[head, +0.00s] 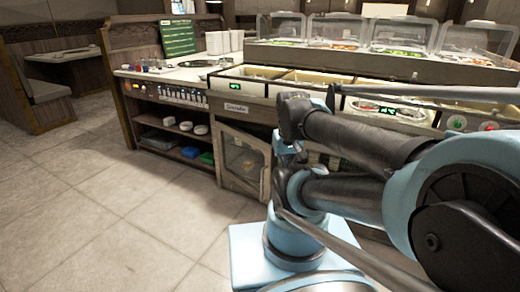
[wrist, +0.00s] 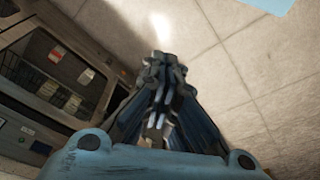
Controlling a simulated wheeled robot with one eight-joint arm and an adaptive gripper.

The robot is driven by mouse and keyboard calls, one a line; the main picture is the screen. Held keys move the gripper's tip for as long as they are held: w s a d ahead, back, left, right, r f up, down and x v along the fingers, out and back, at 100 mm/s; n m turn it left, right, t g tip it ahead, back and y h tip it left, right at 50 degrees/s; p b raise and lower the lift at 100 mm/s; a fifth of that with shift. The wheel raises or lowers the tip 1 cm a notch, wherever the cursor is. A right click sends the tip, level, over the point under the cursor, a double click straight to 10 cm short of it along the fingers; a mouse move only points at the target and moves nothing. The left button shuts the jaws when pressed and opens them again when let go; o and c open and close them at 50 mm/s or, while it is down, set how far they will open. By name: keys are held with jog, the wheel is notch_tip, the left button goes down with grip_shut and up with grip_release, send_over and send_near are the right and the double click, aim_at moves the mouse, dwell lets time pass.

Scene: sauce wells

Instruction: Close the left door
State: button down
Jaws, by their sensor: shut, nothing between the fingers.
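The left door (head: 243,160) is a wood-framed door with a window pane, low on the counter front. It appears ajar, its right edge swung out toward me; the exact gap is hard to judge. I cannot tell which door that is. My fingertips are not clearly visible in the head view.
The counter (head: 190,72) carries sauce wells and clear-lidded food bins (head: 345,38). Left of the door are open shelves (head: 175,140) with bowls and coloured boxes. The tiled floor (head: 110,215) in front and to the left is clear. A booth bench (head: 45,95) stands far left.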

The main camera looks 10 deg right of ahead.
aim_at(260, 147)
jog(key=w+a+r+m+h, duration=0.1)
jog(key=w+r+m, duration=0.15)
jog(key=w, duration=0.85)
jog(key=w+r+m+h, duration=0.1)
jog(key=w+r+m, duration=0.15)
jog(key=w, duration=0.75)
jog(key=w+a+f+m, duration=0.2)
jog(key=w+f, duration=0.1)
jog(key=w, duration=0.3)
jog(key=w+a+f+m, duration=0.1)
jog(key=w+f+m, duration=0.15)
jog(key=w, duration=0.35)
jog(key=w+a+f+m+h, duration=0.2)
jog(key=w+a+f, duration=0.2)
jog(key=w+f, duration=0.35)
jog(key=shift+w+d+f, duration=0.8)
jog(key=shift+d+f, duration=0.35)
jog(key=shift+f, duration=0.35)
jog(key=shift+w+d+f, duration=0.8)
jog(key=shift+d+f, duration=0.3)
jog(key=shift+f, duration=0.4)
jog(key=shift+w+d+f, duration=0.8)
jog(key=shift+d+f, duration=0.35)
jog(key=shift+f, duration=0.35)
